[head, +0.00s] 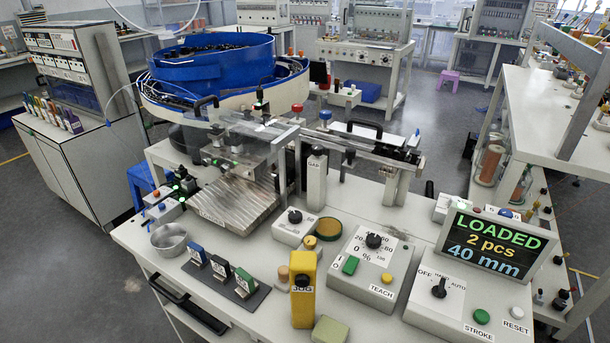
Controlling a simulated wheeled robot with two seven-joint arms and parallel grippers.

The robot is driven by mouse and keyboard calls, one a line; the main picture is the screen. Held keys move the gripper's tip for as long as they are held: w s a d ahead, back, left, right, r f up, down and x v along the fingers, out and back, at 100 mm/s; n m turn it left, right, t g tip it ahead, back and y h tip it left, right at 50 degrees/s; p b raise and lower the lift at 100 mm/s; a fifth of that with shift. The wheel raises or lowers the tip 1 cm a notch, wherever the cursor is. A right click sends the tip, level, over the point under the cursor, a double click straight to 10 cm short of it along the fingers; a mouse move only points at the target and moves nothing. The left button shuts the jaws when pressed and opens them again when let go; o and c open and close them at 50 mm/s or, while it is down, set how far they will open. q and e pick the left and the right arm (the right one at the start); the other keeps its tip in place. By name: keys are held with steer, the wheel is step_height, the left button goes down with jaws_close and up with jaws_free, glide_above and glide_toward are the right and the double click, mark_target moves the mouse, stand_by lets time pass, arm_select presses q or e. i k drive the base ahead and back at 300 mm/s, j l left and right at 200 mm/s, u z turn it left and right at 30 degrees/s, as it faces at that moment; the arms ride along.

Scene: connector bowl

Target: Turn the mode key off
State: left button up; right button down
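The mode key is a black rotary switch (439,288) on the sloped top of a white control box (452,307) at the front right. Labels around it read OFF at its left and AUTO at its right, with a small middle label hard to read. Its handle stands roughly upright, seemingly toward the middle label, not toward OFF. A screen (497,243) behind the box reads "LOADED 2 pcs 40 mm". Neither of my grippers is in view.
The box also bears a green STROKE button (481,317) and a pale RESET button (517,312). Left of it stand a TEACH box (370,268) with a dial and a yellow JOG block (303,288). A blue bowl feeder (214,62) stands behind.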

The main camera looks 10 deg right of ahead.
mark_target(440, 291)
steer(key=z, duration=1.55)
